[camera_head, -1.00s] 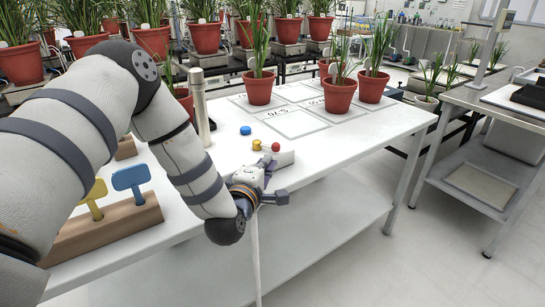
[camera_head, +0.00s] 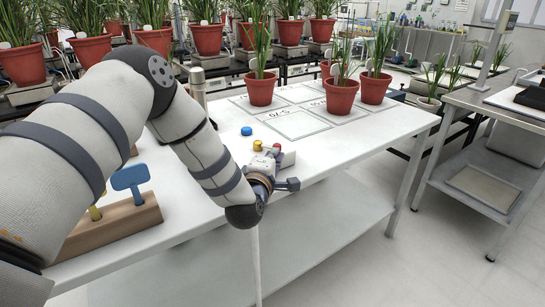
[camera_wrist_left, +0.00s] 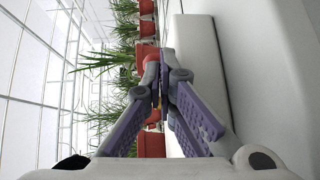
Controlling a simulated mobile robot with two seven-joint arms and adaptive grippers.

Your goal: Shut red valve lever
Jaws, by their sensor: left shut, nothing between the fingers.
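A small red knob (camera_head: 277,147) shows at the right end of a low white box on the white table (camera_head: 330,150). It is the only part I can make out that could be the red valve lever; its shaft and angle are hidden. My left gripper (camera_head: 272,162) is at the table's front edge, just in front of the box and close to the knob. Its purple-grey fingers (camera_wrist_left: 162,78) are shut with nothing between them. In the left wrist view a pale rounded block (camera_wrist_left: 197,70) lies right of the fingers. Contact with the knob cannot be told. My right gripper is out of view.
A yellow knob (camera_head: 258,145) and a blue disc (camera_head: 246,131) are left of the red knob. A wooden rack (camera_head: 110,226) with a blue-handled piece (camera_head: 130,178) stands at the left. Potted plants (camera_head: 261,88) stand behind. The table's right front is clear.

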